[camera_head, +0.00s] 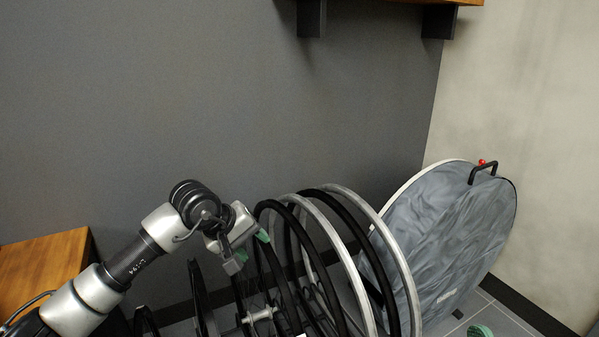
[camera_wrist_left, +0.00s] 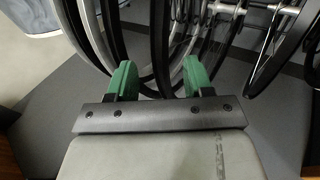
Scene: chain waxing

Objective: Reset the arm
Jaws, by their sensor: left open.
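My left gripper (camera_head: 251,246) comes in from the left in the head view, with its green fingertips beside the nearest of several bicycle wheels (camera_head: 343,243). In the left wrist view, its two green fingers (camera_wrist_left: 159,79) are apart with nothing gripped between them. Dark tyres and pale rims (camera_wrist_left: 92,38) curve just beyond the fingertips. I cannot tell whether a finger touches a tyre. My right gripper cannot be made out.
A large grey round bag (camera_head: 445,235) with a black handle leans in the corner behind the wheels. A wooden surface (camera_head: 45,268) is at the lower left. A wooden shelf on dark brackets (camera_head: 312,18) is overhead. The grey wall above the wheels is clear.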

